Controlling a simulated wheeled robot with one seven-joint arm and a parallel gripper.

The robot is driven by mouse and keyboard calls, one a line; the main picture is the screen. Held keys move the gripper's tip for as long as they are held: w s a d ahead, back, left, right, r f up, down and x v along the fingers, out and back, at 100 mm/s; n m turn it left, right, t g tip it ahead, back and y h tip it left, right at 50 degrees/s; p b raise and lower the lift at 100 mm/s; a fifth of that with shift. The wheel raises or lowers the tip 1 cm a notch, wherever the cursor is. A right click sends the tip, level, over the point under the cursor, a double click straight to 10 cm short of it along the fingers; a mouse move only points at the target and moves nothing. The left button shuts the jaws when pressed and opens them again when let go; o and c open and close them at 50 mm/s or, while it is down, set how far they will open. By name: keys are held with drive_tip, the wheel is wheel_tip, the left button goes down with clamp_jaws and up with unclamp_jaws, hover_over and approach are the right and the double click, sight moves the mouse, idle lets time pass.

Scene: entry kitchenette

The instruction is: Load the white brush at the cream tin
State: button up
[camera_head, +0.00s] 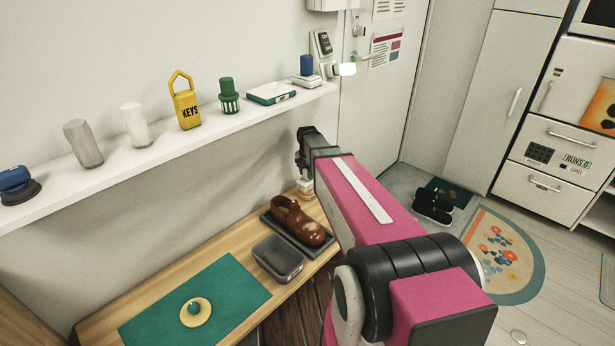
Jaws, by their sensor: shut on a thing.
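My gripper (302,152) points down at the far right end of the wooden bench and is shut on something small. Only a little of the held thing shows below the fingers, and I take it to be the white brush. A small pale container (305,190), which looks like the cream tin, stands on the bench just below the gripper. My own arm hides part of that area. I cannot tell whether the brush touches the tin.
A grey bin (278,259) and a green mat (160,318) with a yellow disc and green knob (195,310) lie on the bench. The wall shelf (165,148) above holds several items, including a yellow KEYS holder (186,108). Black shoes (433,205) stand on the floor.

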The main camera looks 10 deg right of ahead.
drive_tip(key=shift+r, duration=2.55)
drive_tip(key=s+r+m, duration=0.5)
drive_tip(key=s+m, duration=0.4)
drive_tip(key=m, duration=0.3)
drive_tip(key=s+r+m, duration=0.4)
drive_tip(key=s+m, duration=0.6)
drive_tip(key=m, duration=0.3)
drive_tip(key=shift+r, duration=0.35)
